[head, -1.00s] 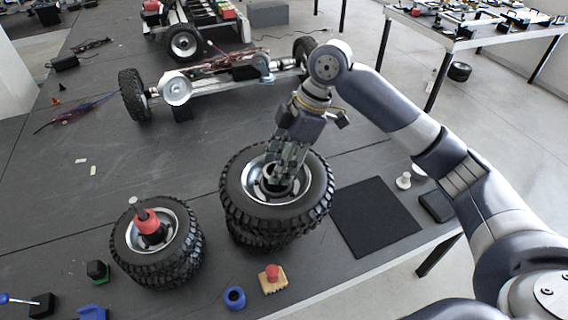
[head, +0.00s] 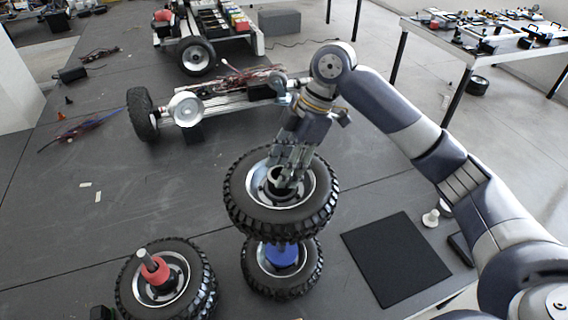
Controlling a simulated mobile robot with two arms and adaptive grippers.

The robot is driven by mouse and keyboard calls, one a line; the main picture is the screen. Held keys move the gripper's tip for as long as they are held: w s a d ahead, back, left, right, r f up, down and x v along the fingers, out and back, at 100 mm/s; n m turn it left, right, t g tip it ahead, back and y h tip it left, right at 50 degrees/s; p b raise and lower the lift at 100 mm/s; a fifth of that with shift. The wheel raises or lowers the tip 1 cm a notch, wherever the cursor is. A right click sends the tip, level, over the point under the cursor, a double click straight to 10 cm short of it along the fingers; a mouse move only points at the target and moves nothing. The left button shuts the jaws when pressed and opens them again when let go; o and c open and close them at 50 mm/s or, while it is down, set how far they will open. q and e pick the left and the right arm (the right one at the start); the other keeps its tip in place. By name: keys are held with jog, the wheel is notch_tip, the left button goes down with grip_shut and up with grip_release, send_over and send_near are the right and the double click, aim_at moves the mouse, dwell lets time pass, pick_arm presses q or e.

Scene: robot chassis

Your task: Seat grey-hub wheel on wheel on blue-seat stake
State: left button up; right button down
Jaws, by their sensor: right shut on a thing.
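My right gripper (head: 284,182) is shut on the hub of a wheel with a grey hub (head: 316,188). A blue seat (head: 283,254) shows in the middle of the lower wheel, partly hidden by the held wheel. A dark post seems to show between the two wheels; whether it enters the held hub is hidden. My left gripper is not in view.
Another wheel (head: 204,290) with a red-seat stake (head: 154,270) stands at the lower left. A black mat (head: 395,258) and a small white part (head: 430,217) lie at the right. The chassis (head: 225,100) is behind. The table's middle left is mostly clear.

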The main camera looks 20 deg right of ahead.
jog(key=shift+f+b, duration=1.1)
jog(key=shift+f, duration=1.85)
jog(key=shift+f+b, duration=1.3)
jog(key=shift+f, duration=2.65)
pick_arm(q)
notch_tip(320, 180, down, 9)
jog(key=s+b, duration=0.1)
jog(key=b, duration=0.3)
pick_arm(e)
notch_tip(320, 180, down, 10)
jog(key=shift+f, duration=0.15)
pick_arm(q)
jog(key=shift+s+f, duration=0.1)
pick_arm(e)
jog(key=shift+s+f, duration=0.15)
jog(key=shift+f, duration=0.6)
jog(key=shift+f, duration=0.1)
